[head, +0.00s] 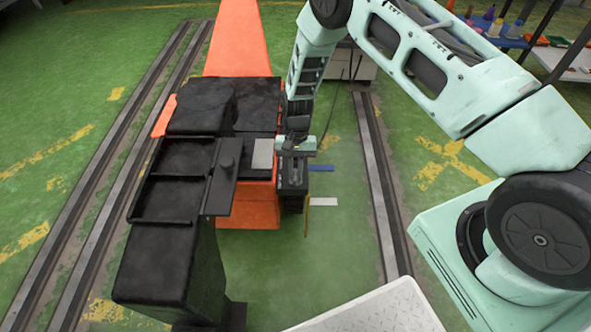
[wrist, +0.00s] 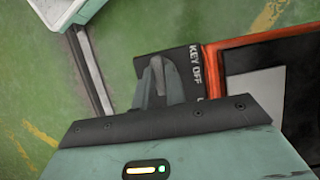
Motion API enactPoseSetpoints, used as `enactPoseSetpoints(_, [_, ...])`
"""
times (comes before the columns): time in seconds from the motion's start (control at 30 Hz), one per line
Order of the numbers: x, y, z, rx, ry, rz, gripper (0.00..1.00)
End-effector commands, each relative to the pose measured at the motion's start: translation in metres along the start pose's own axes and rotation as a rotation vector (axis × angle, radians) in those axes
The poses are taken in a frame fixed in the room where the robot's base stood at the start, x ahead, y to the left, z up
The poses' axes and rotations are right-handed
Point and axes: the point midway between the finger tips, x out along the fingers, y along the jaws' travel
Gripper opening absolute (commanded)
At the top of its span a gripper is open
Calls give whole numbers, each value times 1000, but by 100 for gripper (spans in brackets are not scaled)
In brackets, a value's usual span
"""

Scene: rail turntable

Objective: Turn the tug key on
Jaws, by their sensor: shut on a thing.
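The tug is an orange vehicle (head: 237,40) with black panels, standing between the floor rails. Its black key panel (head: 292,180) is on the right side. In the wrist view the key panel (wrist: 190,62) carries the white words KEY OFF. My gripper (head: 294,150) is over this panel. In the wrist view my gripper (wrist: 158,70) has its fingers close together, shut on the tug key, in front of the panel beside the lettering. The fingers hide most of the key, so its angle cannot be told.
A black console with open trays (head: 178,185) stands left of the gripper. A blue tab (head: 321,168) and a white tab (head: 323,201) stick out right of the key panel. A rail (head: 377,180) runs on the right. A shelf (head: 500,40) with bottles stands at the back right.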

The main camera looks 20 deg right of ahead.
Motion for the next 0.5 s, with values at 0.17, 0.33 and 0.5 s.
enactPoseSetpoints(0.17, [-1,-1,-2,2,5,-3,0])
enactPoseSetpoints(0.33, [-1,0,-1,2,4,-2,35])
enactPoseSetpoints(0.5, [-1,0,-1,1,2,-1,35])
